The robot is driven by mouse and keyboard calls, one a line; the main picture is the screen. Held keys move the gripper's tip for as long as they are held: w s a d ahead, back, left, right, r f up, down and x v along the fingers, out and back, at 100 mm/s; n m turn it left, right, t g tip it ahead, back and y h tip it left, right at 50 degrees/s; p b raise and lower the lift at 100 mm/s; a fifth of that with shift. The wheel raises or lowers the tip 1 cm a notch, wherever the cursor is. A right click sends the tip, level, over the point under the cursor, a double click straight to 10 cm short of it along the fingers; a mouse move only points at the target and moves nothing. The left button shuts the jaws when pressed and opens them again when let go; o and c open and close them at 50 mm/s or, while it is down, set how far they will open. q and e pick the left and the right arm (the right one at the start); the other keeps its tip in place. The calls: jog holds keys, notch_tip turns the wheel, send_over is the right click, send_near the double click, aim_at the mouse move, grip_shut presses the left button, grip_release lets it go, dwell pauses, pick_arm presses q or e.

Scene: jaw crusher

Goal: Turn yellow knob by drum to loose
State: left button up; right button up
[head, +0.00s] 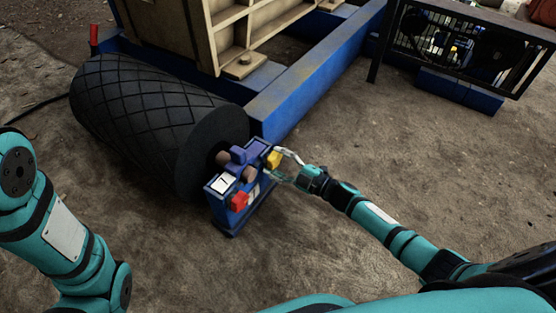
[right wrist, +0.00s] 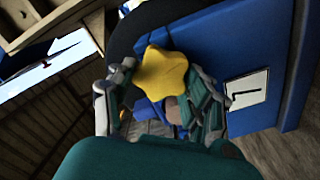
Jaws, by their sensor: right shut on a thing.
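The yellow knob (head: 274,160) is on the right side of a small blue box (head: 236,216) beside the black ribbed drum (head: 150,115). My right gripper (head: 282,165) reaches it from the right. In the right wrist view the yellow knob (right wrist: 161,73) is star-shaped with rounded lobes. The fingers of my right gripper (right wrist: 165,95) stand on both sides of it, shut on it. Part of the knob is hidden behind the fingers in the head view. My left arm shows at the left of the head view, but its gripper is out of view.
A black mesh guard (head: 470,45) stands at the back right. Bare dirt ground lies open at the right.

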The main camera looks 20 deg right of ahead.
jog(key=n, duration=0.5)
jog(key=shift+s+f, duration=0.1)
jog(key=shift+f, duration=0.1)
jog(key=n+b, duration=0.1)
jog(key=n, duration=0.4)
jog(key=shift+n+b, duration=0.3)
jog(key=shift+n, duration=0.1)
jog(key=o, duration=1.2)
jog(key=v, duration=1.2)
